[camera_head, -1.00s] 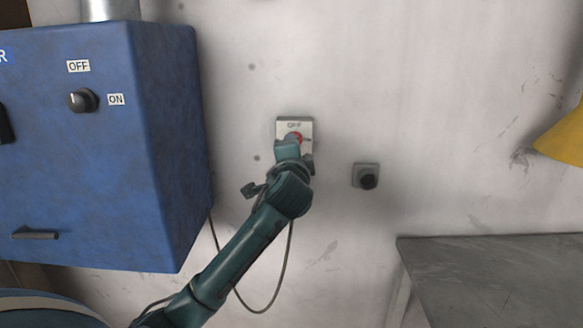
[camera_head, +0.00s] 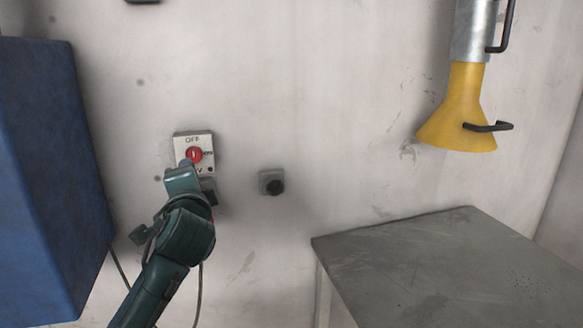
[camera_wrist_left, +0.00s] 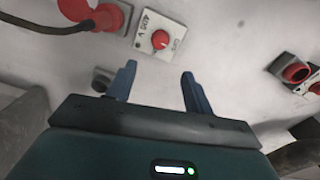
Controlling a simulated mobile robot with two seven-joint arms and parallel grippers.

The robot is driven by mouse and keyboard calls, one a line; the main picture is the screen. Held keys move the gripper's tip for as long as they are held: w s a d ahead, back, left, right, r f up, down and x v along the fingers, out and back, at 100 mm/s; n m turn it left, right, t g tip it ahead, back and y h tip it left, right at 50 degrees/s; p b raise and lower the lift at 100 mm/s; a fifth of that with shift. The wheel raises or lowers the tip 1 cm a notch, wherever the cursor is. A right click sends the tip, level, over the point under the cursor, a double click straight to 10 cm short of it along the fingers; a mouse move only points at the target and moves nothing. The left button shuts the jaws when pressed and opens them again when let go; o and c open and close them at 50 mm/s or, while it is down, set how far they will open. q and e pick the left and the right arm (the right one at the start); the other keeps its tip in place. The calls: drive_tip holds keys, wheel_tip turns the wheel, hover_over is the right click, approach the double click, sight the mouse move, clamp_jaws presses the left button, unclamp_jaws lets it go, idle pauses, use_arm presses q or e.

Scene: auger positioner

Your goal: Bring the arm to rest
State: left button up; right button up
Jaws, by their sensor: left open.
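My left arm comes up from the bottom left in the head view, and its gripper (camera_head: 186,170) is just below and in front of a wall switch box (camera_head: 180,142). My right gripper is not in view.
A blue cabinet (camera_head: 50,180) stands at the left. A small grey box with a black round part (camera_head: 271,183) is on the wall. A metal table (camera_head: 430,270) is at the lower right, below a yellow hood (camera_head: 460,115). A red plug (camera_wrist_left: 103,17) with black cable shows in the wrist view.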

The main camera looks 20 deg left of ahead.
use_arm(q)
drive_tip(key=s+d+f+g+h, duration=0.1)
drive_tip(key=s+d+f+h, duration=0.2)
drive_tip(key=f, duration=0.5)
drive_tip(key=d+f+h+p, duration=0.15)
drive_tip(key=d+f, duration=0.25)
drive_tip(key=f, duration=0.5)
drive_tip(key=s+d+f+g+h, duration=0.15)
drive_tip(key=d+f+h, duration=0.25)
drive_tip(key=f, duration=0.4)
drive_tip(key=s+d+f+n+g+h, duration=0.1)
drive_tip(key=s+d+f+n+h, duration=0.1)
drive_tip(key=s+f, duration=0.5)
drive_tip(key=s+d+f+n+g+h, duration=0.1)
drive_tip(key=s+d+f+n, duration=0.3)
drive_tip(key=s, duration=0.7)
wheel_tip(320, 180, down, 3)
drive_tip(key=shift+s+d+r+n+h, duration=0.1)
drive_tip(key=shift+s+d+n+h, duration=0.3)
drive_tip(key=shift+d, duration=0.55)
